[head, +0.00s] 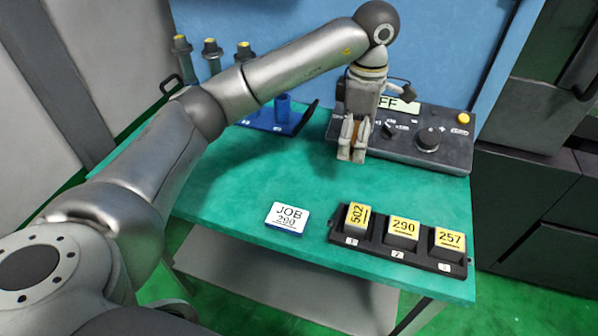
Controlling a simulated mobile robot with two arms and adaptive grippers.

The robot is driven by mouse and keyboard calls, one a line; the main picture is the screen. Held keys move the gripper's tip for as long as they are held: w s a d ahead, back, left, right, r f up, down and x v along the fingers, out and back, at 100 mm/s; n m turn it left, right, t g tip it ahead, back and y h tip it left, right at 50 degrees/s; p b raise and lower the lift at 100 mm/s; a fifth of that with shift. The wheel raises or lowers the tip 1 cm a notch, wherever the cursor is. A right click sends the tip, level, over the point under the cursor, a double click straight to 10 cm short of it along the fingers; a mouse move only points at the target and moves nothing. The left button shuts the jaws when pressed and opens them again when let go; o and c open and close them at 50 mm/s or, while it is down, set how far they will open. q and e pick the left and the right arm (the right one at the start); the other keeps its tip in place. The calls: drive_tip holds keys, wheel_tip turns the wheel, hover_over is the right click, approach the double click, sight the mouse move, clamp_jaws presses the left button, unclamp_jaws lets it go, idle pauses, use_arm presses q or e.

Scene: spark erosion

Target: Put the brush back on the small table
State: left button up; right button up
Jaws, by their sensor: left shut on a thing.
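The small table (225,180) has a green top and fills the middle of the head view. My left gripper (352,150) points down over the back right part of the table, just in front of the control box. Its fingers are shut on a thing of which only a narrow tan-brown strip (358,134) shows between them. I take it for the brush, but most of it is hidden by the fingers. I cannot tell whether it touches the table top. My right gripper is not in view.
A control box (440,150) with knobs and a yellow button stands behind. A black holder (340,255) with blocks 502, 290 and 257 and a JOB 290 card (287,217) lie at the front. A blue tray (262,121) is at back left. The table's middle is clear.

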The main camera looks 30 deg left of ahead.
use_arm(q)
drive_tip(key=s+a+f+p, duration=0.2)
drive_tip(key=a+f, duration=0.1)
drive_tip(key=a, duration=0.5)
drive_tip(key=p, duration=0.1)
hover_over(293, 176)
drive_tip(key=d, duration=0.1)
drive_tip(key=f, duration=0.5)
drive_tip(key=shift+w, duration=0.2)
drive_tip(key=shift+s+a+f, duration=0.1)
drive_tip(key=shift+a+f, duration=0.25)
drive_tip(key=shift+f, duration=0.15)
drive_tip(key=f, duration=0.1)
drive_tip(key=f+p, duration=0.1)
drive_tip(key=f, duration=0.1)
drive_tip(key=shift+a+f, duration=0.2)
drive_tip(key=shift+f, duration=0.1)
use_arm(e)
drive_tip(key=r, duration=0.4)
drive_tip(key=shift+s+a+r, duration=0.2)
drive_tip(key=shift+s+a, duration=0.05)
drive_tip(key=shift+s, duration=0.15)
use_arm(q)
drive_tip(key=o, duration=1)
drive_tip(key=shift+f, duration=0.1)
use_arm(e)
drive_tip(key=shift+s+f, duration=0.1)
